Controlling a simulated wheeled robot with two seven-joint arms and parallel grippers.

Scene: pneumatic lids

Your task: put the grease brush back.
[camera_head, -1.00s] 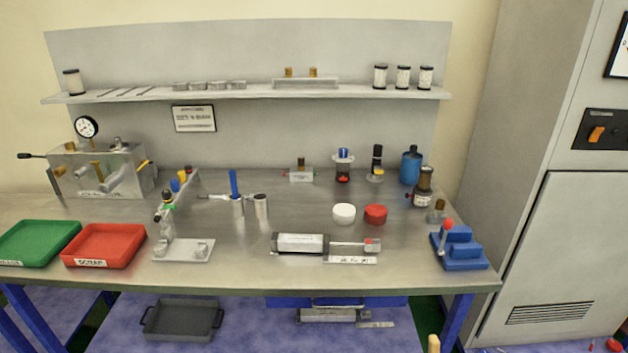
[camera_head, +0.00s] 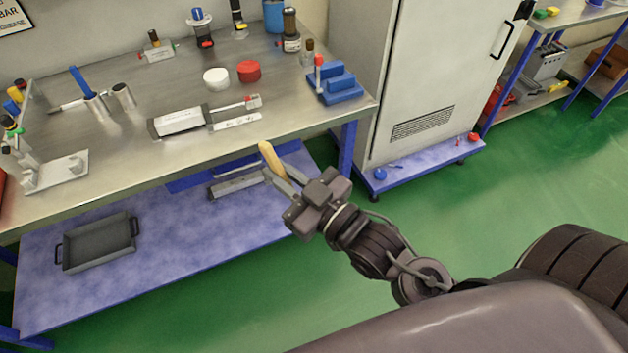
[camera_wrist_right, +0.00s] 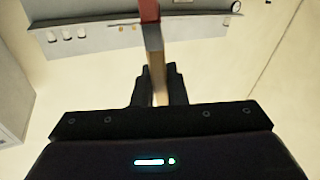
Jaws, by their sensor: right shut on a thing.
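My right gripper (camera_head: 286,190) is shut on the grease brush, held in front of the bench edge above the lower shelf. The brush's pale wooden handle (camera_head: 270,155) sticks up past the fingers in the head view. In the right wrist view the brush (camera_wrist_right: 157,70) runs out from between the fingers (camera_wrist_right: 160,90), with a grey band and a red end. That end is hidden in the head view. Two metal cups stand on the bench: one (camera_head: 97,108) with a blue-handled tool (camera_head: 80,80), one (camera_head: 124,96) without a visible tool. My left gripper is out of view.
A white round pot (camera_head: 216,78) and a red one (camera_head: 249,71) stand on the bench (camera_head: 180,85). A cylinder (camera_head: 180,121) lies near the front edge. A blue stepped block (camera_head: 335,85) stands at the right corner. A grey tray (camera_head: 98,243) sits on the lower shelf.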

